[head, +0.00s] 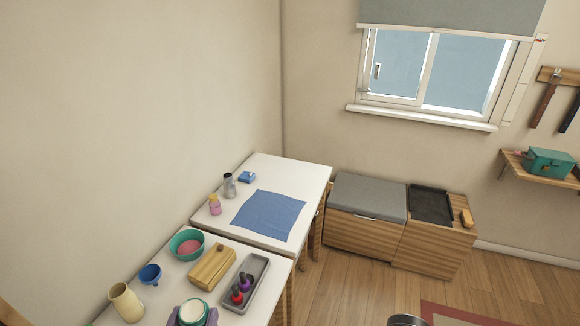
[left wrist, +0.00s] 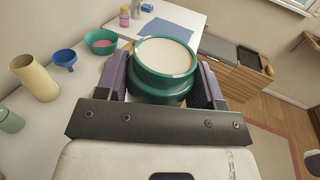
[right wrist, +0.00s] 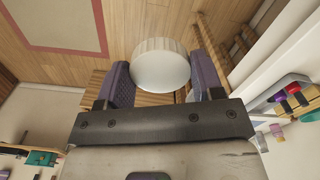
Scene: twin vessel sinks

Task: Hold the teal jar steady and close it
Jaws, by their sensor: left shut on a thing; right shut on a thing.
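The teal jar (left wrist: 160,84) is held between the purple fingers of my left gripper (left wrist: 163,72). Its round top shows a pale cream surface inside a teal rim, with no lid on it. In the head view the jar (head: 192,312) and my left gripper (head: 194,318) are at the bottom edge, partly cut off. In the right wrist view my right gripper (right wrist: 160,72) is shut on a white round lid (right wrist: 161,64) with a ribbed side. The lid is apart from the jar, with floor and wooden furniture behind it.
A blue cloth (head: 269,215) lies farther back.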

